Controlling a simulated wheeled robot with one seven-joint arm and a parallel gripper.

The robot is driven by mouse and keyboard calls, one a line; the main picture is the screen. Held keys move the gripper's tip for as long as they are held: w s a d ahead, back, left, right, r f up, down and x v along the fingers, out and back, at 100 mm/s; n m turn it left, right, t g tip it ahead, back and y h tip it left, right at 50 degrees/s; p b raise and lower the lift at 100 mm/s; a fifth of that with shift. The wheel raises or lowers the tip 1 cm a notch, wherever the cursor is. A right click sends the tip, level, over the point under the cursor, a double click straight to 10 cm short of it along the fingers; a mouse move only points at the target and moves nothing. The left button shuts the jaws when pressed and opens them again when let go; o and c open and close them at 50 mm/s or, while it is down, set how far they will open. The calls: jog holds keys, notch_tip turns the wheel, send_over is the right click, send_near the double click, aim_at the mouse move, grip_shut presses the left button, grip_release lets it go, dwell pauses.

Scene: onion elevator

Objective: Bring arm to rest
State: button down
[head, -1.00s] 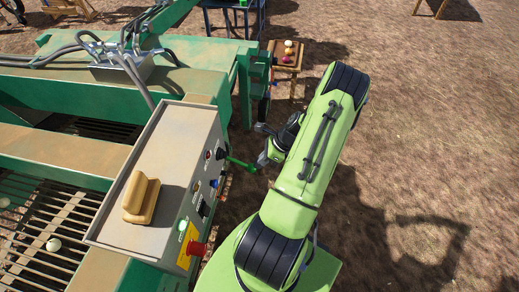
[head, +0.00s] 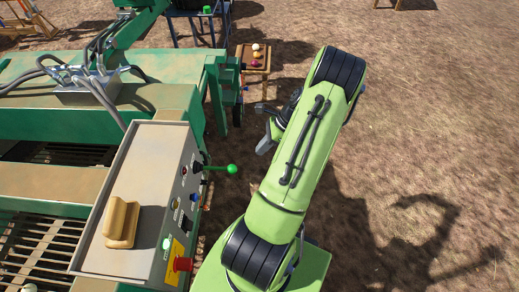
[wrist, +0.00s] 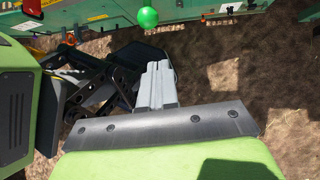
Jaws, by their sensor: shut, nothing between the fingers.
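My gripper (head: 268,138) is beside the upper left side of my green arm in the head view, partly hidden by it. In the wrist view its grey fingers (wrist: 157,82) are together with nothing between them. The green-knobbed lever (head: 232,169) sticks out of the control box's right side, pointing right. A clear gap separates its knob from my gripper. The knob also shows at the top of the wrist view (wrist: 148,17), beyond the fingers. My arm (head: 310,145) reaches up and forward from my base.
The green machine (head: 60,125) fills the left. A small table (head: 256,67) with onions stands ahead. The dirt ground (head: 440,110) at right is clear.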

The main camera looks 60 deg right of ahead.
dwell(0.4)
jog(key=w+a+r+n+g+h, duration=0.2)
jog(key=w+a+r+n, duration=0.3)
jog(key=a+r+n, duration=0.35)
jog(key=w+a+r+n+g+h, duration=0.2)
jog(key=w+a+r+n, duration=0.45)
jog(key=a+r, duration=0.2)
jog(key=s+a+r+n+t, duration=0.2)
jog(key=s+a+r+n, duration=0.2)
jog(key=a+n, duration=0.3)
jog(key=s+a+r+n+t, duration=0.2)
jog(key=s+a+r+n, duration=0.2)
jog(key=s+a+n, duration=0.2)
jog(key=shift+s+a+r+n+h+b, duration=0.3)
jog(key=shift+a+r+n+h, duration=0.1)
jog(key=shift+a+n, duration=0.85)
